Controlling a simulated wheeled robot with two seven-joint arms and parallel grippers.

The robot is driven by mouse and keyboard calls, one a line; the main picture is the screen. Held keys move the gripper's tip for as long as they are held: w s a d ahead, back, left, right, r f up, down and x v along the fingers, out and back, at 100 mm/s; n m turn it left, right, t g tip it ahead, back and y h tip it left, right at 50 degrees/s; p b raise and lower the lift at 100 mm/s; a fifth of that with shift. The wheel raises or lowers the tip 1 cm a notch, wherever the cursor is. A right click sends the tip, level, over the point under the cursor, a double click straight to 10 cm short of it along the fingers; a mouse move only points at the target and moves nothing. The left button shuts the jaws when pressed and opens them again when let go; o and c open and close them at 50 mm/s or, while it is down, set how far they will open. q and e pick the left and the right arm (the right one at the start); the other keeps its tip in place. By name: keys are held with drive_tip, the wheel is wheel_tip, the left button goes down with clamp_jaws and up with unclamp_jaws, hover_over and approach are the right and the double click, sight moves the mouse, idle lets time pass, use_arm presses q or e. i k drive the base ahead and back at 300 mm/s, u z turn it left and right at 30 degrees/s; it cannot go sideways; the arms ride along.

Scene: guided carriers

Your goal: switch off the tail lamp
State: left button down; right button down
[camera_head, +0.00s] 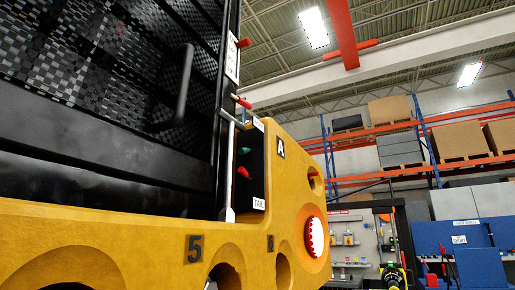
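The tail lamp (316,237) is a round, bright white lens with a jagged red edge, set in an orange ring on the yellow end of the carrier (130,235). A narrow black switch panel (252,180) stands to its upper left. It carries a green knob (244,151) above a red knob (243,172). A white label reading TAIL (259,203) is at the panel's foot. A grey upright rod (229,170) runs just left of the panel. Neither of my grippers shows in the head view.
A black handle bar (183,88) sticks out from the dark mesh side of the carrier. Red levers (241,101) jut out above the panel. Shelving with boxes (395,112) and a tool wall (350,245) stand farther back on the right.

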sight(243, 172)
drive_tip(key=z, duration=0.25)
drive_tip(key=i, duration=0.7)
drive_tip(key=z, duration=1.35)
drive_tip(key=i, duration=1.75)
drive_tip(key=u, duration=3.65)
